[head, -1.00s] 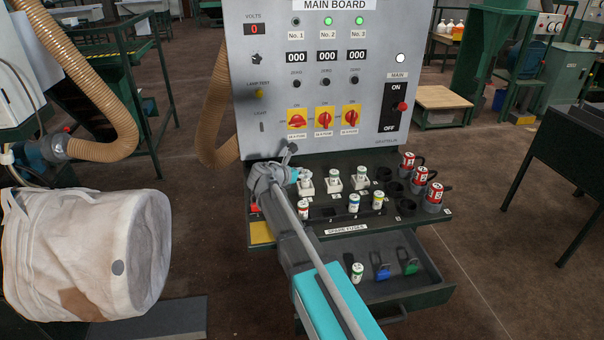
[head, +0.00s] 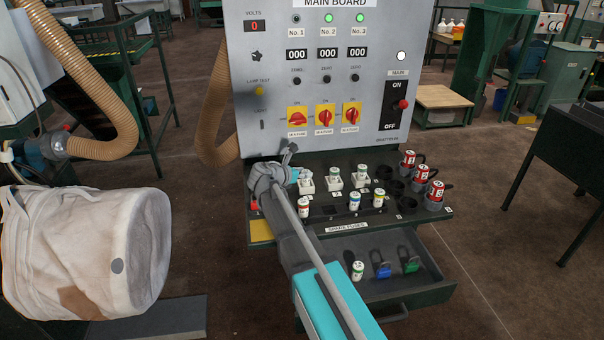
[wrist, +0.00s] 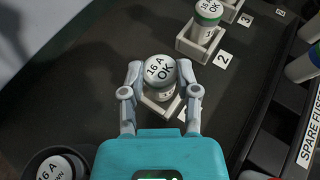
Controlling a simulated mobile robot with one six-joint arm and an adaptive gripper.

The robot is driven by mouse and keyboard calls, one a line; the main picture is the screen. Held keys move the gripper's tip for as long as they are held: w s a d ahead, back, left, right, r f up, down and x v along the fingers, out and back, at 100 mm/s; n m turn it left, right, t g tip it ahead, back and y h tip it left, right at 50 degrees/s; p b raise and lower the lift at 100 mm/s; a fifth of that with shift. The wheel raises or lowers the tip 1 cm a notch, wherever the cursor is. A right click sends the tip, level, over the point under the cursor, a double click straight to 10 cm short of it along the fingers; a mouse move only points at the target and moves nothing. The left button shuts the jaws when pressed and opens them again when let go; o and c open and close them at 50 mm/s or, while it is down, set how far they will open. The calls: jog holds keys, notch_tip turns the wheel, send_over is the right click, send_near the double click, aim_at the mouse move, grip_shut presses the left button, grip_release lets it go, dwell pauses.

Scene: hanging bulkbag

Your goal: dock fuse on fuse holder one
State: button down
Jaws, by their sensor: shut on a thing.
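A white fuse (wrist: 161,76) marked "16 A OK" is between the two grey fingers of my gripper (wrist: 161,98) in the wrist view. The fingers touch it on both sides. Its lower end is at the white square fuse holder one (wrist: 161,108), with the holder's walls around it. I cannot tell how deep it sits. In the head view, my gripper (head: 293,176) is at the left end of the holder row, partly hiding holder one (head: 306,186). Holder two (wrist: 197,48), labelled 2, bears a green-topped fuse (wrist: 208,14).
Holder three (head: 358,183) also bears a fuse. Spare fuses (head: 354,202) stand in a front row. A dark cup at lower left in the wrist view holds another "16 A" fuse (wrist: 60,170). Red-topped fuses (head: 421,173) stand at right. The main board (head: 260,60) rises behind; an open drawer (head: 415,297) is below.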

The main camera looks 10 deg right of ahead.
jog(key=shift+f, duration=0.25)
jog(key=c, duration=0.6)
grip_release()
jog(key=shift+c, duration=0.2)
jog(key=shift+s+r, duration=0.1)
jog(key=shift+p+v, duration=2)
jog(key=shift+v, duration=3.4)
